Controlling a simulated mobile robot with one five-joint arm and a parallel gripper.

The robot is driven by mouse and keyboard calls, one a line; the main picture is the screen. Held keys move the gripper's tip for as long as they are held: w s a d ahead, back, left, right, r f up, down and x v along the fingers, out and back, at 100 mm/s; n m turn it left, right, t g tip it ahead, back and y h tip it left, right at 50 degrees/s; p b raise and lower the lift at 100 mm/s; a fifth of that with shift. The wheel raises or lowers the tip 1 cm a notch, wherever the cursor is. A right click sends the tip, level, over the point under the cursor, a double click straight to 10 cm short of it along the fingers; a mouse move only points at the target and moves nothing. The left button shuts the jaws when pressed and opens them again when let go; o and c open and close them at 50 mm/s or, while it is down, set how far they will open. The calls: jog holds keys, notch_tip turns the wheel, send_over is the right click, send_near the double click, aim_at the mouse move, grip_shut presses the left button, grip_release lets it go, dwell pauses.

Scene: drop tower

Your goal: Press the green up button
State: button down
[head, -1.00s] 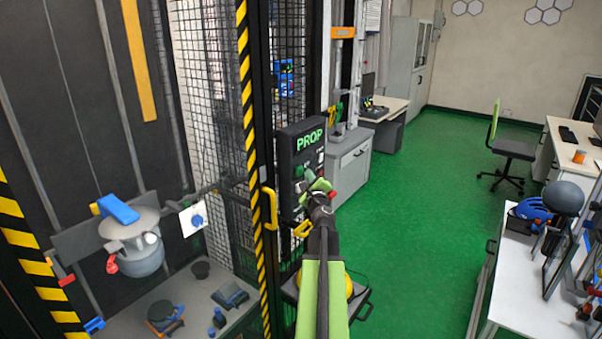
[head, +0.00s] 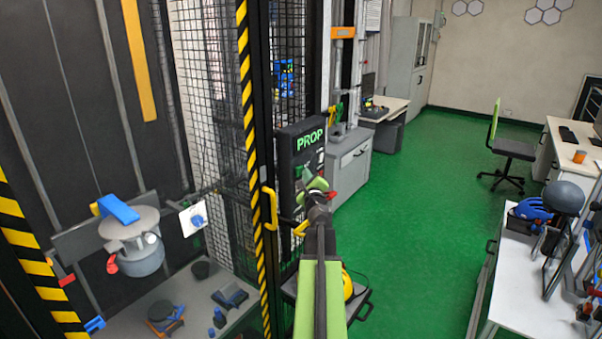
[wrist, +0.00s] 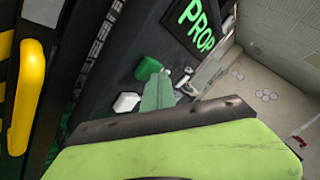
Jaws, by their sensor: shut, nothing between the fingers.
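The dark control panel (head: 287,150) with a lit green PROP sign stands by the cage post; it also shows in the wrist view (wrist: 139,30). A green button (wrist: 148,68) sticks out of its face below the sign, beside a white button (wrist: 127,102). In the wrist view my gripper (wrist: 160,88) is shut and empty, its green fingers pointing at the panel just below and right of the green button. Whether the fingertips touch the panel cannot be told. In the head view my gripper (head: 316,184) covers much of the panel's button area.
A yellow handle (head: 270,208) sits on the striped cage post (head: 248,110) left of the panel. The cage holds a grey pot-like device (head: 135,250). A white table (head: 515,290) with a helmet stands at the right. The green floor (head: 420,230) between is clear.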

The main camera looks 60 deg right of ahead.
jog(key=shift+w, duration=0.3)
jog(key=shift+s, duration=0.1)
dwell(0.3)
jog(key=shift+s, duration=0.85)
jog(key=s, duration=0.5)
dwell(0.6)
